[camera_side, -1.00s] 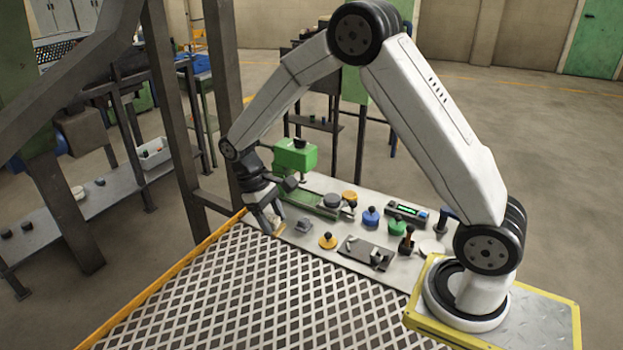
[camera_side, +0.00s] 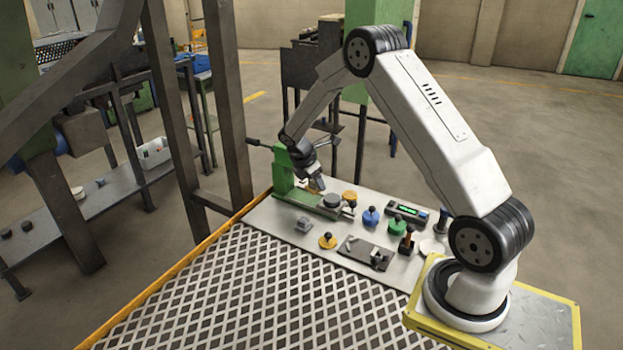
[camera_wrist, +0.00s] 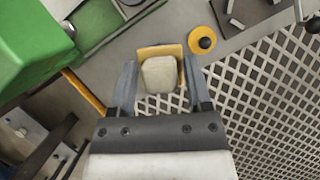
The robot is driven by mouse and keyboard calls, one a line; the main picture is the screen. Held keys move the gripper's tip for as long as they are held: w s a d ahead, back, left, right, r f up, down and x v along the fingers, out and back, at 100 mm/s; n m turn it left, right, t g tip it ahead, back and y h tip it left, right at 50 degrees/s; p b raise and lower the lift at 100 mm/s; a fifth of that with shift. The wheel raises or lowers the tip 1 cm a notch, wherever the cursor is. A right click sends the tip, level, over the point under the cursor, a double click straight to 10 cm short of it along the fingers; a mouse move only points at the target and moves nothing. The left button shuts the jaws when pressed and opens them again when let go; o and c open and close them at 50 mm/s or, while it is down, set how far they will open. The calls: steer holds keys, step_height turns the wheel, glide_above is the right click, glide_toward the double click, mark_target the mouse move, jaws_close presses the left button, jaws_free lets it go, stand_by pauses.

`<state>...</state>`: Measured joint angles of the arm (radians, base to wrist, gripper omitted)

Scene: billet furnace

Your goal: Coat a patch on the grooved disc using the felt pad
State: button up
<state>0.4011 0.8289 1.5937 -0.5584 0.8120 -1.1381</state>
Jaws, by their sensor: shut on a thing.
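My gripper (camera_side: 317,185) is shut on the felt pad (camera_wrist: 159,73), a pale, rounded block with a tan backing, seen between the two fingers in the wrist view. In the side view the gripper hangs over the green fixture, just left of the round grey disc (camera_side: 332,200), which I take to be the grooved disc. The disc lies flat on the fixture's green base. The pad looks apart from the disc. The disc's grooves and any coating are too small to make out.
The green fixture (camera_side: 283,170) stands at the bench's far left. Yellow (camera_side: 327,241), blue (camera_side: 371,217) and green (camera_side: 396,225) knobbed pieces, a small grey block (camera_side: 303,224) and a dark plate (camera_side: 366,252) share the bench. A lattice grating (camera_side: 240,300) lies in front.

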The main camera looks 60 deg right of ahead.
mark_target(334, 199)
steer(key=s+d+f+n+t, duration=0.1)
steer(key=d+n, duration=0.3)
steer(key=d, duration=0.4)
steer(key=shift+s+d+f+n+t, duration=0.2)
steer(key=shift+d+n+t, duration=0.15)
steer(key=shift+n+t, duration=0.05)
steer(key=shift+f, duration=3.4)
steer(key=shift+w+d+f, duration=0.2)
steer(key=shift+d+f, duration=0.15)
steer(key=shift+f, duration=0.2)
steer(key=shift+w+d, duration=0.4)
steer(key=shift+d, duration=0.3)
steer(key=shift+w+d, duration=0.4)
steer(key=shift+d, duration=0.25)
steer(key=shift+s+a, duration=0.5)
steer(key=shift+a, duration=0.35)
steer(key=shift+s+a, duration=0.45)
steer(key=shift+a, duration=0.35)
step_height(334, 199, up, 8)
steer(key=shift+a, duration=0.1)
